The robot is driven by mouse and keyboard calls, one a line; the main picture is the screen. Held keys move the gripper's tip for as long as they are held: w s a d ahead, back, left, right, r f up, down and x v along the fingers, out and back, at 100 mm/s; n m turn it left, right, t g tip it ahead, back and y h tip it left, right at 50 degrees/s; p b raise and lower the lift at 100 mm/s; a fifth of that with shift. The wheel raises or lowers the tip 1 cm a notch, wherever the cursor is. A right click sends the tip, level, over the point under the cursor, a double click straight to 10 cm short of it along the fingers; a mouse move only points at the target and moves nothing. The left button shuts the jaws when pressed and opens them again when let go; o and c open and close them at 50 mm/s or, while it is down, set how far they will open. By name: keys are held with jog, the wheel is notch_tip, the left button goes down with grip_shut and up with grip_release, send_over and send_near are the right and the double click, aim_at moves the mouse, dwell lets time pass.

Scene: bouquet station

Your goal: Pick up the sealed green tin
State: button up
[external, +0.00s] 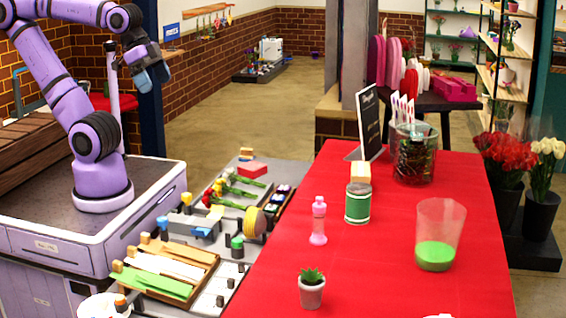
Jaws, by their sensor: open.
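The sealed green tin (357,206) stands upright on the red table (400,285), near its middle. It is a short cylinder with a green band and a pale top edge. A pink bottle (318,222) stands to its left and nearer the camera. My gripper (152,80) is at the upper left, high above my purple base. It is open and empty, with its fingers pointing down. It is far to the left of the tin and touches nothing on the table.
A clear cup with green contents (435,240) stands right of the tin. A small potted succulent (312,289) is at the front. A pale block (360,171), a black sign (369,125) and a glass jar (415,155) are behind. A cluttered grey bench (225,283) lies left.

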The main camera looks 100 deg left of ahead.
jog(key=w+a+r+n, duration=0.2)
jog(key=w+n, duration=0.1)
jog(key=w, duration=1)
jog(key=n+g+y, duration=0.2)
jog(key=n+y, duration=0.1)
jog(key=n, duration=0.4)
send_over(359, 187)
jog(key=s+d, duration=0.2)
jog(key=d, duration=0.1)
jog(key=f, duration=2.3)
jog(key=shift+a+f, duration=0.1)
jog(key=shift+a, duration=0.15)
jog(key=shift+y, duration=0.3)
jog(key=shift+s+x, duration=0.2)
jog(key=shift+x, duration=5.35)
jog(key=shift+d, duration=0.15)
jog(key=c, duration=1.2)
jog(key=shift+o, duration=0.2)
